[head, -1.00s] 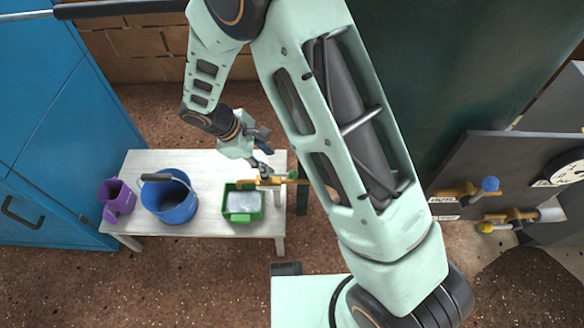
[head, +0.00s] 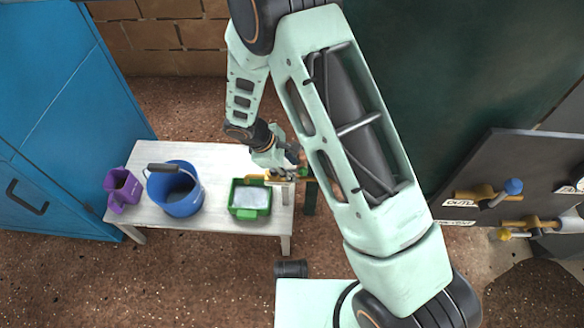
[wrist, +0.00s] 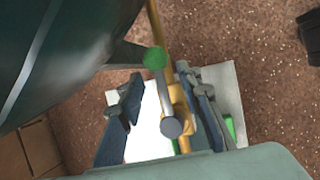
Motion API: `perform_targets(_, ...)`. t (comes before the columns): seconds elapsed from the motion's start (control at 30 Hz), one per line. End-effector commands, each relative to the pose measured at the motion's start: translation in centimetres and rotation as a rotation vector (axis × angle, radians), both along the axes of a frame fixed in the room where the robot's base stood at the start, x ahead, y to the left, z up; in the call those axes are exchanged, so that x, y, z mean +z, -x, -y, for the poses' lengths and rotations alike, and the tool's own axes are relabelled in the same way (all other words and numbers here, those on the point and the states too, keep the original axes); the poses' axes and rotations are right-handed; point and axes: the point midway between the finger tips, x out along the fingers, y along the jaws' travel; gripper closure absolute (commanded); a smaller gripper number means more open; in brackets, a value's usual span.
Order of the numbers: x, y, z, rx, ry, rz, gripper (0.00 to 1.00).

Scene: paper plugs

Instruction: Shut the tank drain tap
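The drain tap is a brass pipe with a grey lever (wrist: 164,95) that ends in a green ball knob (wrist: 155,58). Its brass spout (head: 248,180) shows in the head view above the green tub (head: 250,214); my gripper hides most of the rest. The dark green tank (wrist: 70,55) is at the upper left of the wrist view. My gripper (wrist: 158,90) is open, with one finger on each side of the lever. I cannot tell whether either finger touches it. My gripper also shows in the head view (head: 286,172).
The white table (head: 222,160) also bears a blue bucket (head: 180,203) and a purple jug (head: 122,190). Two other brass taps, with a blue knob (head: 513,186) and a yellow knob (head: 503,234), are on a dark panel at right. A blue cabinet (head: 50,120) stands at left.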

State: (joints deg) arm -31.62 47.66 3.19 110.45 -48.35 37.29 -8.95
Motion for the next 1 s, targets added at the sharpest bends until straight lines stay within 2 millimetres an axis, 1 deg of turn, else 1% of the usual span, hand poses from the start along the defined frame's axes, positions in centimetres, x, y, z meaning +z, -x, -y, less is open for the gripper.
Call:
perform_targets(0.03,0.01,0.00,0.01,0.000,0.000,0.000,0.68)
perform_targets(0.07,0.01,0.00,0.01,0.000,0.000,0.000,0.70)
perform_targets(0.33,0.03,0.01,0.03,0.000,0.001,0.000,1.00)
perform_targets(0.77,0.10,0.04,0.50,-0.007,0.010,-0.002,1.00)
perform_targets(1.0,0.09,0.31,0.60,-0.062,0.012,-0.002,1.00)
